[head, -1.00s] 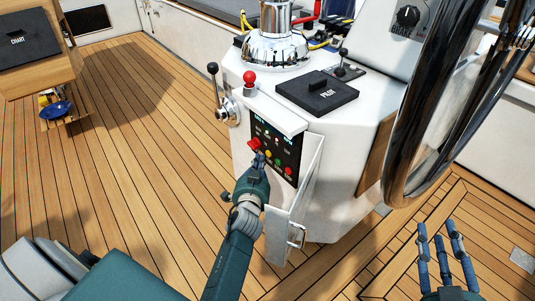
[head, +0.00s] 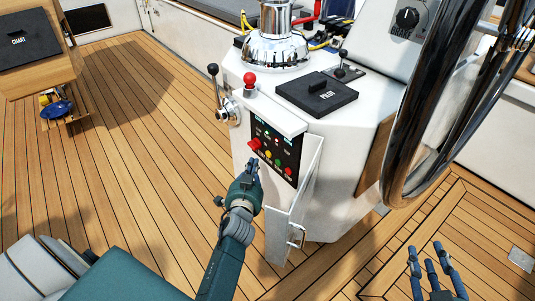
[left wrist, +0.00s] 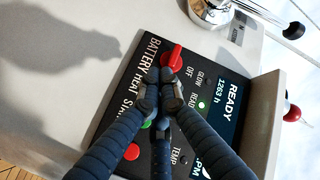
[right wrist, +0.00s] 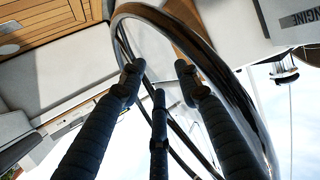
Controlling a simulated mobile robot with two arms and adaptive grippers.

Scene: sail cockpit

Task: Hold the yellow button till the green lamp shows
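The yellow button (head: 268,154) is on the black engine panel (head: 292,155) in the white pedestal, right of the red knob (head: 254,144). My left gripper (head: 252,163) is shut and empty, just in front of the panel. In the head view its fingertips appear apart from the yellow button. In the left wrist view its fingers (left wrist: 162,102) hide that button. The green lamp (left wrist: 202,105) there is lit, and the display (left wrist: 229,100) reads READY. My right gripper (head: 427,253) is open and empty, low at the right.
Green and red buttons (head: 288,171) sit right of the yellow one. The open panel door (head: 300,205) stands close to the right of my left arm. The steering wheel (head: 405,150) is further right.

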